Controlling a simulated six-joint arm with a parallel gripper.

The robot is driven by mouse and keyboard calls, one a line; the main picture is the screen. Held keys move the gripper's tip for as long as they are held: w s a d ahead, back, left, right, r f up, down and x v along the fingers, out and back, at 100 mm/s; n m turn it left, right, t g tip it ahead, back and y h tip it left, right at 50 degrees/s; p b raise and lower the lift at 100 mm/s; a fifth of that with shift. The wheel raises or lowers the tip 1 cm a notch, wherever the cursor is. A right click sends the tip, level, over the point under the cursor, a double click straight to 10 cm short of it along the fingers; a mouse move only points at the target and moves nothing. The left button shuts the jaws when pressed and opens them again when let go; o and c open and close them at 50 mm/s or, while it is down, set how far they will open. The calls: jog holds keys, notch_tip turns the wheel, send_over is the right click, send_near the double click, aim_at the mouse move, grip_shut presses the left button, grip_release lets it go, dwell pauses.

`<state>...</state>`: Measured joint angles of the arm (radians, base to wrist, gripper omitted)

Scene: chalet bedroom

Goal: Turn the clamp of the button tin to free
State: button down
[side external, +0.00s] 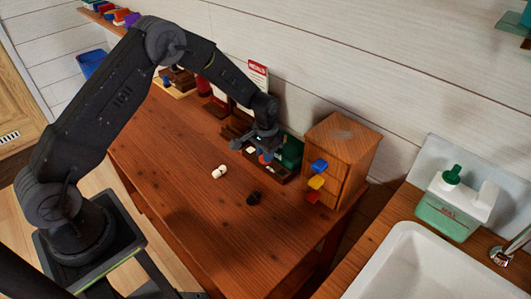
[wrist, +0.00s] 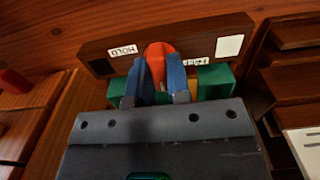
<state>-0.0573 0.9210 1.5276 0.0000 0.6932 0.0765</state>
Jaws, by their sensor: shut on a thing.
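In the wrist view, a red-orange clamp handle (wrist: 158,58) stands between the two blue fingers of my gripper (wrist: 160,82), which are shut on it. Behind it is a dark wooden strip (wrist: 185,40) with a HOLD label (wrist: 122,50) on the left and a partly covered label (wrist: 195,61) on the right. The handle's tip lies between the two labels. A green body (wrist: 215,80), apparently the button tin, shows on both sides of the fingers; its middle is hidden. In the side view my gripper (side external: 262,150) is low at the table's back, beside a green box (side external: 291,152).
A small wooden cabinet (side external: 340,145) with blue, yellow and red knobs stands right of my gripper. A white piece (side external: 219,172) and a black piece (side external: 254,198) lie on the table (side external: 190,200) in front. Wooden stands crowd the back. The front tabletop is clear.

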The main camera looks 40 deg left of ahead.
dwell(0.6)
jog(key=c, duration=1.1)
grip_release()
jog(key=shift+r, duration=6.95)
